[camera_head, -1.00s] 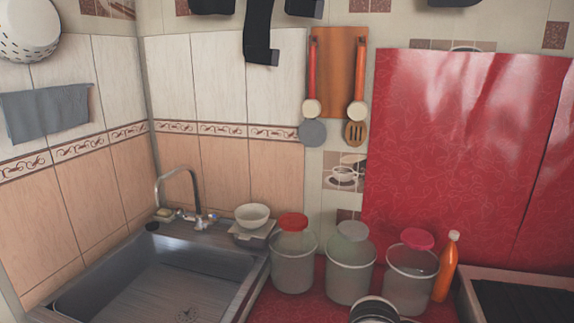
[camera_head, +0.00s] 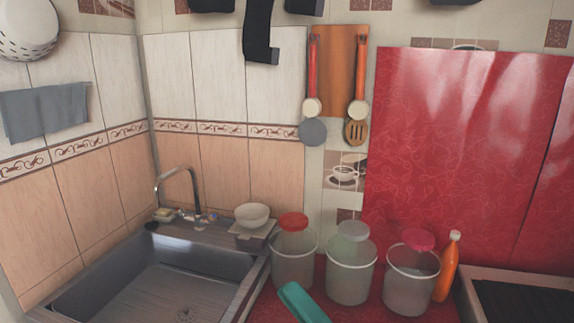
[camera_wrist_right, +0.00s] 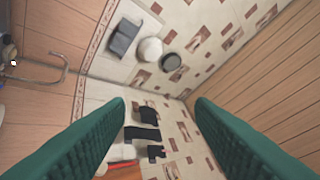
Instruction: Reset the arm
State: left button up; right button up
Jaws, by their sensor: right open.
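My right gripper (camera_head: 302,302) shows in the head view only as a teal finger at the bottom edge, in front of the left tub. In the right wrist view my right gripper (camera_wrist_right: 160,104) has its two teal fingers wide apart, with nothing between them. Behind the gap are the tiled wall and black hanging things. The rest of the right arm is out of the head view. My left gripper is not in view.
Three tubs (camera_head: 351,280) stand on the red counter, beside an orange bottle (camera_head: 447,266). The sink (camera_head: 180,285) with its tap (camera_head: 178,172) is at left. A bowl (camera_head: 252,215) stands on the sink's back ledge. Utensils hang on the wall. Open air lies above the counter.

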jog(key=w+d+f+m+t+h, duration=0.55)
jog(key=d+m+h, duration=0.35)
jog(key=m+h, duration=0.55)
jog(key=s+d+f+m+g+h, duration=0.2)
jog(key=d+f+m+g+h, duration=0.15)
jog(key=f+m, duration=0.35)
jog(key=s+d+f+m+g+h, duration=0.25)
jog(key=d+f+m, duration=0.25)
jog(key=f, duration=0.5)
jog(key=s+d+f+m+g, duration=0.2)
jog(key=s+f+m+g, duration=0.4)
jog(key=s+f+g, duration=0.8)
notch_tip(320, 180, down, 24)
jog(key=s+t, duration=0.2)
jog(key=s, duration=0.1)
jog(key=s+d+f+g, duration=0.1)
jog(key=s+d+f, duration=0.1)
jog(key=s+f, duration=1.4)
jog(key=shift+s+d+f+n+g, duration=0.25)
jog(key=shift+f+n+g, duration=0.1)
jog(key=shift+f+n, duration=0.1)
